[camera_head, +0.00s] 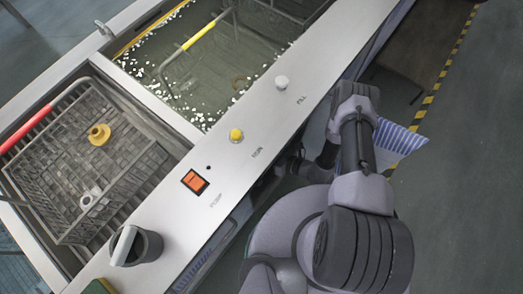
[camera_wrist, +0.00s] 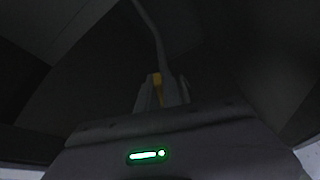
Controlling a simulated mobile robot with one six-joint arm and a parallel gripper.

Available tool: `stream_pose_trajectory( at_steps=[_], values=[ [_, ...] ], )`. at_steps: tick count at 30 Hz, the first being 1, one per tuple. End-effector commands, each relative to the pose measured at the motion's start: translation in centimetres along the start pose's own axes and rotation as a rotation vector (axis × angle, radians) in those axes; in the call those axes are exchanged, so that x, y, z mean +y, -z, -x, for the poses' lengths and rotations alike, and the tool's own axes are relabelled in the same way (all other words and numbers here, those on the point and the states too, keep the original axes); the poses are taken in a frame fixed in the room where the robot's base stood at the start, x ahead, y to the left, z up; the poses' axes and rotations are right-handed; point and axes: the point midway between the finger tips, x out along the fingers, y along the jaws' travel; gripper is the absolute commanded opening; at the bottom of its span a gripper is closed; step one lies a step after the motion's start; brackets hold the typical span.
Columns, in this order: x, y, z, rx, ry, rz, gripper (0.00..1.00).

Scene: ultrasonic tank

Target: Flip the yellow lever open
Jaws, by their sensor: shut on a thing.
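In the dark wrist view, a small piece of the yellow lever (camera_wrist: 156,79) shows between the fingers of my gripper (camera_wrist: 161,90). The gripper is shut on it. Most of the lever is hidden by the fingers, so its angle cannot be told. A grey pipe (camera_wrist: 151,25) rises just beyond it. In the head view my arm reaches down beside the tank's front panel (camera_head: 262,112), and my gripper and the lever are hidden there.
The panel carries a yellow knob (camera_head: 236,135), a white knob (camera_head: 281,82) and an orange switch (camera_head: 195,181). A wire basket (camera_head: 62,195) stands in the left basin; the other basin (camera_head: 215,65) holds liquid with white bits. Open floor (camera_head: 480,150) lies right.

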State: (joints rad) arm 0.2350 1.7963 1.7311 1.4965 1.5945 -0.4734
Motion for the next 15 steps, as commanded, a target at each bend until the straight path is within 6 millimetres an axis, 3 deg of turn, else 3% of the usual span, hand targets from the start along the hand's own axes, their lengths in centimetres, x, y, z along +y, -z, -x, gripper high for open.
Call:
stream_pose_trajectory(
  at_steps=[13, 14, 15],
  values=[
    [0.10, 0.21, 0.03, 0.004, -0.003, -0.011, 0.00],
    [0.10, 0.21, 0.03, 0.003, -0.003, -0.012, 0.16],
    [0.10, 0.19, 0.02, 0.003, -0.003, -0.011, 0.24]
  ],
)
